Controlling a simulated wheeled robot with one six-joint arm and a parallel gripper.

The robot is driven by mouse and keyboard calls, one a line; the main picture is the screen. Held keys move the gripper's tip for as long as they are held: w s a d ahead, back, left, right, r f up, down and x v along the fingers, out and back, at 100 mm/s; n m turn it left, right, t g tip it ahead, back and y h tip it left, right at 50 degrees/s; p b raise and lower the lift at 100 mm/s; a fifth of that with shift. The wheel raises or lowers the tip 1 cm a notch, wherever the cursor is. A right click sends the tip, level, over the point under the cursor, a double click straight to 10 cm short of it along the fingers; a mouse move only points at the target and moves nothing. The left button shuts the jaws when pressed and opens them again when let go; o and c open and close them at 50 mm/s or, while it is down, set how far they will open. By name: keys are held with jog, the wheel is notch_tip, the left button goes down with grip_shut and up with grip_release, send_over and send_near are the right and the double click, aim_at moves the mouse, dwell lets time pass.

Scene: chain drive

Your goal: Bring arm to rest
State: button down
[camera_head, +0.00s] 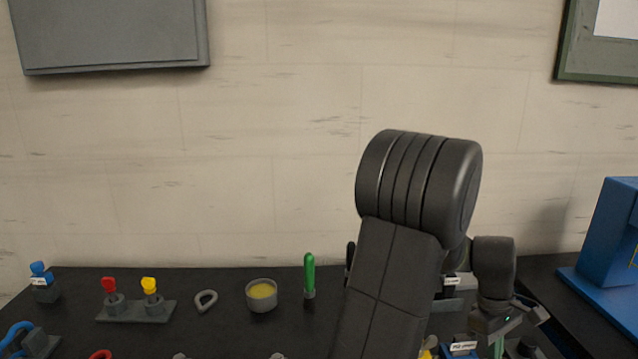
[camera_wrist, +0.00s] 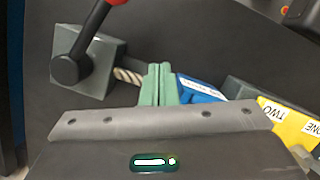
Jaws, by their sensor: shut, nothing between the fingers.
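My arm rises at the right of the head view and bends down behind its big elbow joint. My gripper shows in the wrist view (camera_wrist: 160,84) as two green fingers pressed together, with nothing between them. In the head view only a bit of green at the lower right edge may be its fingers. Beyond the fingers, in the wrist view, are a grey block (camera_wrist: 100,82) with a red-tipped lever (camera_wrist: 88,32), a twisted tan piece (camera_wrist: 128,76) and a blue part (camera_wrist: 200,90). I cannot tell whether the fingers touch any of them.
The black table (camera_head: 230,330) holds a stand with red and yellow knobs (camera_head: 135,311), a grey ring (camera_head: 205,301), a cup with yellow content (camera_head: 261,295) and a green-handled tool (camera_head: 309,275). A blue machine (camera_head: 612,240) stands at the right. Yellow labelled parts (camera_wrist: 290,122) lie right of my gripper.

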jog(key=shift+w+a+m, duration=0.15)
jog(key=shift+w+m, duration=0.6)
jog(key=shift+m, duration=0.05)
jog(key=w+m+y, duration=0.1)
jog(key=w+m, duration=0.1)
jog(key=shift+w+m, duration=0.15)
jog(key=shift+m, duration=0.15)
jog(key=w, duration=0.2)
jog(key=w+b, duration=0.1)
jog(key=w, duration=0.1)
jog(key=shift+f+m, duration=0.3)
jog(key=shift+f, duration=0.1)
jog(key=shift+w+r, duration=0.45)
jog(key=shift+r, duration=0.6)
